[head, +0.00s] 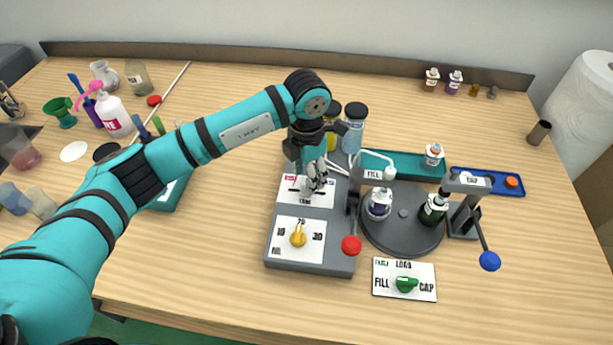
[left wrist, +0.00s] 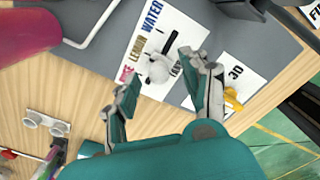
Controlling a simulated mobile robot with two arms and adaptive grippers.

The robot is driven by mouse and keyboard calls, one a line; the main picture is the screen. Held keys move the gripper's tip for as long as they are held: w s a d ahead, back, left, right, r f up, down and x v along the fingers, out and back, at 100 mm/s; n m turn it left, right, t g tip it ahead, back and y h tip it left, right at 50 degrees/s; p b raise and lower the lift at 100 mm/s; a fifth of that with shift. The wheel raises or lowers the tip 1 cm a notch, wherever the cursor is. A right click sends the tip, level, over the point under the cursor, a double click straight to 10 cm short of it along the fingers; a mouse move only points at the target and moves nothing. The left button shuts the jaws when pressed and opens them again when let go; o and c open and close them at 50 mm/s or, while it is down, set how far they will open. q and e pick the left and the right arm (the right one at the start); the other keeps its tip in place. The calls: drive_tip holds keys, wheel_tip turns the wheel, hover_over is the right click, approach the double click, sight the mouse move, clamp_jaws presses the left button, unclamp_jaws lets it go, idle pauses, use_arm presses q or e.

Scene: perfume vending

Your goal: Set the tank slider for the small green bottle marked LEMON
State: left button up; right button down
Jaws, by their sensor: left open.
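The tank slider plate (left wrist: 178,22) carries the words LEMON, WATER and a partly covered third one. Its pale round knob (left wrist: 158,70) sits by a dark slot; I cannot tell which word it is set at. My left gripper (left wrist: 160,72) is open, with its fingers on either side of the knob; contact is unclear. In the head view my left gripper (head: 316,177) hides most of the slider. My right gripper is not in view.
A yellow dial (head: 298,236) sits in front of the slider. A red ball knob (head: 351,245) and the FILL spout (head: 375,172) are to its right. Tall tanks (head: 353,128) stand behind my gripper.

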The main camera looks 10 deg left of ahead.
use_arm(q)
wheel_tip(320, 180, up, 11)
drive_tip(key=shift+f, duration=0.15)
drive_tip(key=shift+f, duration=0.1)
idle(0.5)
